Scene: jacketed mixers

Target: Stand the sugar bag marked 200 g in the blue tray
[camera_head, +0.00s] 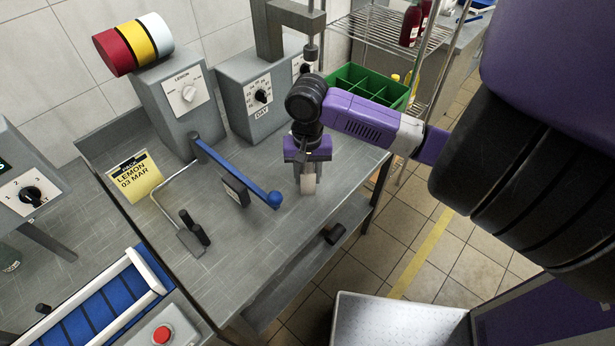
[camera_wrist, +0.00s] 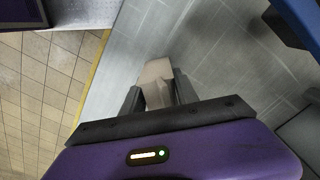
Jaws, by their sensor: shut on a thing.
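My gripper (camera_head: 308,172) points down over the grey steel bench, right of the blue-knobbed lever. It is shut on a small pale beige bag (camera_head: 308,185), which shows below the fingers. In the wrist view the bag (camera_wrist: 156,80) sits between the two dark fingertips (camera_wrist: 158,95). No marking on it is readable, so I cannot tell whether it is the 200 g sugar bag. I cannot tell whether its base touches the bench. I cannot make out a blue tray in either view.
A lever with a blue knob (camera_head: 274,200) stands close left of my gripper. Grey control boxes (camera_head: 178,100) and a green divided crate (camera_head: 368,88) are behind. A blue conveyor (camera_head: 90,312) with white rails is at lower left. The bench front is mostly clear.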

